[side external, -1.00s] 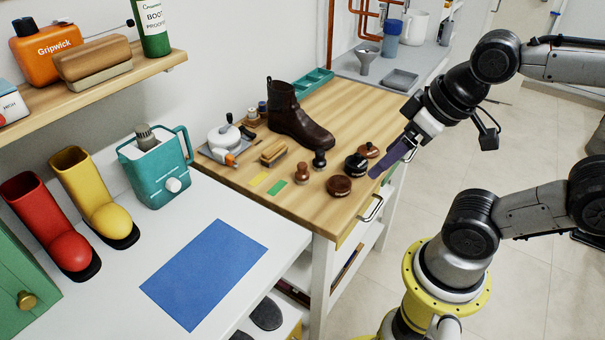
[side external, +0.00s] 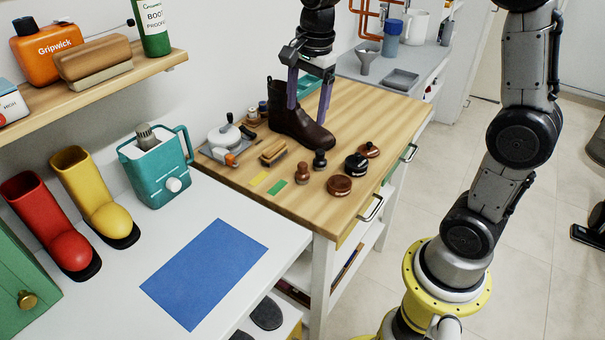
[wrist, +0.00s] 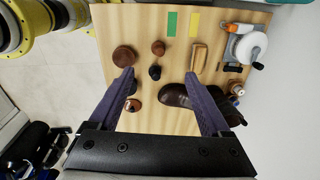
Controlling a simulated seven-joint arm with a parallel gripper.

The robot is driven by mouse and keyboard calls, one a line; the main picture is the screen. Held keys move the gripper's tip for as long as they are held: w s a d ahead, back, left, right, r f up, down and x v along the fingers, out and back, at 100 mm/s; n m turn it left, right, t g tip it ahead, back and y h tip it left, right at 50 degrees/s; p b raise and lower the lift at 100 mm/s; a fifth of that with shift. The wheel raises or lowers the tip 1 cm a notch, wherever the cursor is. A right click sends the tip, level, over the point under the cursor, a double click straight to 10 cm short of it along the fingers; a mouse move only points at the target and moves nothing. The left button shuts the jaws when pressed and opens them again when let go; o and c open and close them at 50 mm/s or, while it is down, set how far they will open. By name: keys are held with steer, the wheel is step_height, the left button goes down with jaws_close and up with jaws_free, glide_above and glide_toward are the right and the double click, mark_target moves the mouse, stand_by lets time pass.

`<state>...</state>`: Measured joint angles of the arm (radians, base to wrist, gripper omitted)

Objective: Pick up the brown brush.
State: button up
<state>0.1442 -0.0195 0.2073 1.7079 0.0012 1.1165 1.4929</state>
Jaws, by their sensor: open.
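A small upright brush with a brown knob handle (side external: 302,173) stands on the wooden bench; it also shows in the wrist view (wrist: 158,47). A similar black one (side external: 319,159) stands close beside it. A tan wooden block brush (side external: 273,152) lies to their left, also in the wrist view (wrist: 199,58). My gripper (side external: 307,112) is open and empty, pointing down with its purple fingers wide apart, above the bench by the boot. In the wrist view, the small brushes show between the fingertips (wrist: 161,73).
A dark brown boot (side external: 297,121) stands behind the brushes, close to my fingers. Several round tins, including a brown one (side external: 339,186) and a black one (side external: 356,165), lie to the right. A white device (side external: 225,138) sits at left. The bench's front (side external: 310,215) is clear.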

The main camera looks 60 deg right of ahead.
step_height(320, 180, down, 4)
steer(key=w+d+g, duration=0.1)
steer(key=w+d, duration=0.1)
glide_above(302, 164)
steer(key=f, duration=0.8)
steer(key=shift+s+f, duration=0.3)
steer(key=shift+w+f, duration=0.2)
steer(key=shift+f, duration=2.85)
jaws_close()
